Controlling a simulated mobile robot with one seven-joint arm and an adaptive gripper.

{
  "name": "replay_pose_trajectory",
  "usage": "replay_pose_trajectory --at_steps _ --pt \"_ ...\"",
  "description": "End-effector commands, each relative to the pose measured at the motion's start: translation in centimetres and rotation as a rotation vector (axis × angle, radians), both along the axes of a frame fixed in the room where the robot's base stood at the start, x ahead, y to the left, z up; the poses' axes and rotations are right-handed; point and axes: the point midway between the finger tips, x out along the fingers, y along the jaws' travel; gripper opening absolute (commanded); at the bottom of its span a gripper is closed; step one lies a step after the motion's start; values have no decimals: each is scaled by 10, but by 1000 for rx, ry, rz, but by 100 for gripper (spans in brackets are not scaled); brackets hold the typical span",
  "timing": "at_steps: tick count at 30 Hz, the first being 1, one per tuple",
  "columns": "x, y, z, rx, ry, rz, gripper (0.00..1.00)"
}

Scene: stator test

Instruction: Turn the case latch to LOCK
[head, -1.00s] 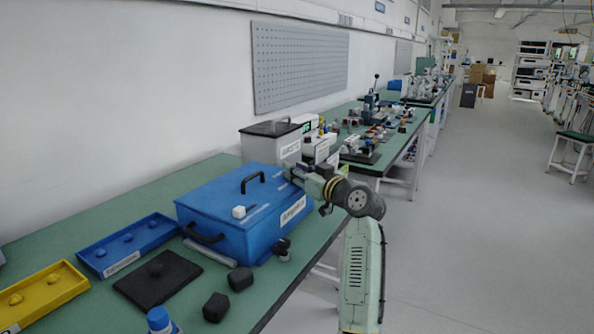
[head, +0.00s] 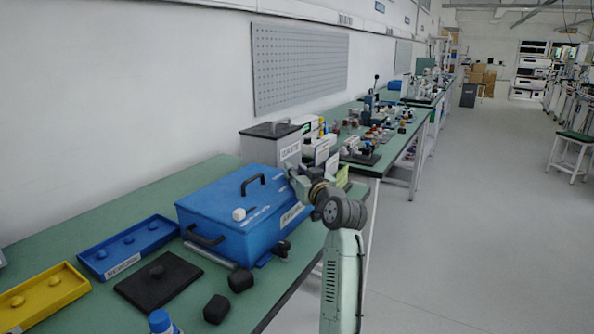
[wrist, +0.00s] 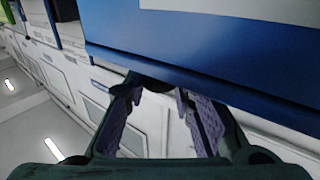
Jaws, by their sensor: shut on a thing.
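The blue case (head: 215,215) stands on the green bench, lid down, with a black handle on top and a white label on its front. My gripper (head: 299,180) is at the case's far right end in the head view, where my arm hides the latch. In the wrist view my gripper (wrist: 155,95) has its purple-padded fingers around a dark part (wrist: 150,82) at the edge of the blue case wall (wrist: 200,45). This part appears to be the case latch. It is mostly in shadow, and its LOCK marking and angle cannot be read.
A grey lidded bin (head: 272,143) stands just behind the case. A blue tray (head: 127,247), a yellow tray (head: 42,297), a black mat (head: 160,281) and black blocks (head: 240,280) lie to the left and in front. The aisle floor (head: 470,240) is clear.

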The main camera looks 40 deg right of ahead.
Motion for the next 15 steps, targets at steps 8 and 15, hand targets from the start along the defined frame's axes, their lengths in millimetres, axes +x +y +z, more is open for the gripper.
replay_pose_trajectory --at_steps 8,15 --pt "0 0 0 0 -2 -30 0" --pt "0 0 0 0 -2 -29 30"
